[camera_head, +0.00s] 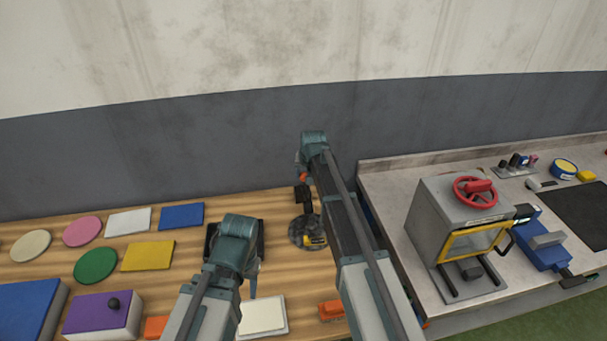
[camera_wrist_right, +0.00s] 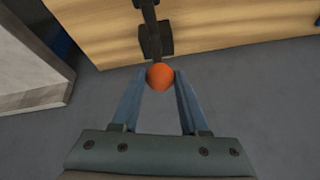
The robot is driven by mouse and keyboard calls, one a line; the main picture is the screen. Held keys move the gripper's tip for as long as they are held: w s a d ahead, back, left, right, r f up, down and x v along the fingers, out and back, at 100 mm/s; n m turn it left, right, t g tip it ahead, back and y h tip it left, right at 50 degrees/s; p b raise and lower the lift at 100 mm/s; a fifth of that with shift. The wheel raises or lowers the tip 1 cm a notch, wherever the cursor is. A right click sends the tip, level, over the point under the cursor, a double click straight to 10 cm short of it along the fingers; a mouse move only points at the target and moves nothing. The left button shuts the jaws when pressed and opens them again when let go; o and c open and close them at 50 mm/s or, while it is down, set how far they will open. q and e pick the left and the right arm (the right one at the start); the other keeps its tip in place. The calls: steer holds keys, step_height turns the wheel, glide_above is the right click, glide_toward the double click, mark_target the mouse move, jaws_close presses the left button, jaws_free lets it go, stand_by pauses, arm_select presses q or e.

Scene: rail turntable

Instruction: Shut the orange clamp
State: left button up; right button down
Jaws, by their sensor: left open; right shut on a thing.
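The orange clamp has an orange knob (camera_wrist_right: 160,77) on a black lever (camera_wrist_right: 149,20) with a dark bracket by the wooden table edge. In the head view, a bit of the orange knob (camera_head: 303,176) shows beside the black lever part (camera_head: 303,197) at the table's back edge. My right gripper (camera_wrist_right: 160,74) has its fingers on both sides of the knob and is shut on it. In the head view, my right gripper (camera_head: 301,168) is partly hidden by its own wrist. My left gripper (camera_head: 252,287) is open above the wooden table, mostly hidden by its arm.
A dark round item with yellow (camera_head: 314,240) sits just in front of the lever. Coloured plates and blocks cover the wooden table (camera_head: 195,245) at left. A grey bench (camera_head: 400,185) at right holds a grey box with a red wheel (camera_head: 475,190) and a blue vise (camera_head: 540,243).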

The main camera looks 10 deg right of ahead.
arm_select(q)
step_height(320, 180, down, 2)
steer(key=shift+f+b, duration=0.1)
steer(key=shift+b, duration=0.65)
arm_select(e)
steer(key=shift+s+f+t, duration=0.5)
steer(key=shift+s+t, duration=0.1)
steer(key=shift+s, duration=0.3)
arm_select(q)
steer(key=shift+f, duration=0.15)
arm_select(e)
steer(key=shift+s+f, duration=0.1)
steer(key=shift+s, duration=0.1)
steer(key=shift+s+f, duration=0.1)
steer(key=shift+s, duration=0.05)
steer(key=shift+c, duration=2.2)
jaws_free()
arm_select(q)
step_height(320, 180, up, 12)
steer(key=p, duration=1.1)
steer(key=shift+f, duration=0.2)
arm_select(e)
steer(key=v, duration=1.4)
